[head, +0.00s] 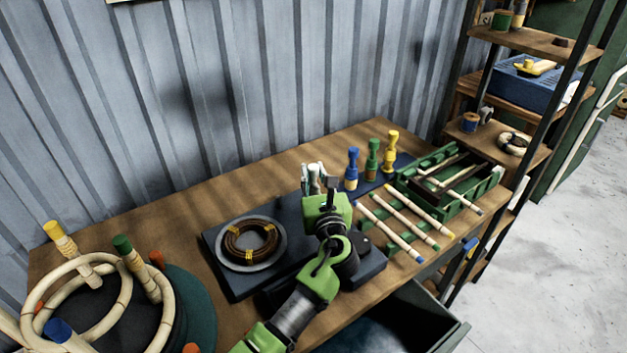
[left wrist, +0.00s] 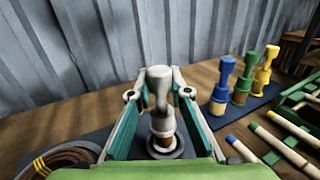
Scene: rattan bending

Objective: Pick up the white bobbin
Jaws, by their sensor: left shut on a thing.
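The white bobbin (left wrist: 159,85) is upright between the fingers of my left gripper (left wrist: 152,98), which is shut on it. Its pale knob and neck show in the left wrist view, with a brown band lower down. Below it is a dark round disc (left wrist: 178,152); I cannot tell whether the bobbin touches it. In the head view my left gripper (head: 315,180) is over the back of the black slab, and its wrist hides most of the bobbin. My right gripper is not in view.
Blue (head: 352,168), green (head: 373,158) and yellow (head: 391,152) bobbins stand right of the gripper on a dark mat. Coiled brown rattan (head: 251,241) lies on a grey disc at left. Tipped rods (head: 412,215) and a green tray (head: 488,190) lie to the right. A corrugated wall stands behind.

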